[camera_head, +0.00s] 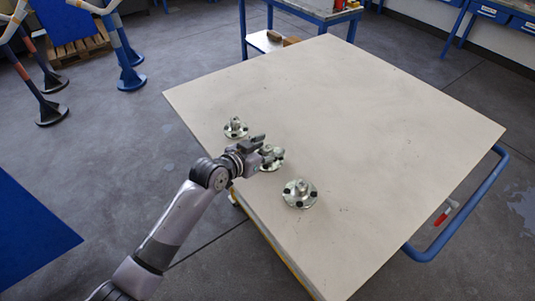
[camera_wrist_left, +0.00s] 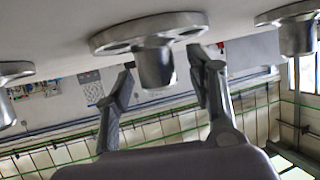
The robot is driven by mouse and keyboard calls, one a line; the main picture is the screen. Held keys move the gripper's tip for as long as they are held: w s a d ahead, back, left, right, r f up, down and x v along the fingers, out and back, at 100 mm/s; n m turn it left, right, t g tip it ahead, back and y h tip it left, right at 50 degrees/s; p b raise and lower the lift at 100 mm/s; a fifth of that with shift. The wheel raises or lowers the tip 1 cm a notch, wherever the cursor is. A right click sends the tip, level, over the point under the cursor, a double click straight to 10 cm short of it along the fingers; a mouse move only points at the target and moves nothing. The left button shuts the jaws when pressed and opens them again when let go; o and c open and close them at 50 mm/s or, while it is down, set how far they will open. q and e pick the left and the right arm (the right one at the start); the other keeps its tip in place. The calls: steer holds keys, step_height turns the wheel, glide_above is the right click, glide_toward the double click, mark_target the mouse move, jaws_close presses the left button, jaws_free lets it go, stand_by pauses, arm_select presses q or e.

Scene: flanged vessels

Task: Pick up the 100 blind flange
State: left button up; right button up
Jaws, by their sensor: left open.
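Three metal flanges stand in a row near the left edge of the tabletop in the head view: a far one (camera_head: 235,129), a middle one (camera_head: 272,164) and a near one (camera_head: 300,194). Each has an upright stub in its centre. No size marking is legible. My left gripper (camera_head: 268,149) is open at the middle flange and partly hides it. In the left wrist view, which looks upside down, the middle flange (camera_wrist_left: 150,32) is centred, its stub between the two spread fingers (camera_wrist_left: 160,66). I cannot tell whether either finger touches it. My right gripper is not in view.
The pale tabletop (camera_head: 370,130) is clear to the right of the flanges. In the left wrist view, the other flanges (camera_wrist_left: 12,72) (camera_wrist_left: 298,28) flank the middle one. A blue rail (camera_head: 462,210) runs along the table's right side. A blue workbench (camera_head: 300,12) stands behind.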

arm_select(q)
steer(key=shift+c, duration=0.5)
jaws_close()
stand_by(0.4)
steer(key=shift+w+r, duration=0.1)
steer(key=shift+r, duration=0.1)
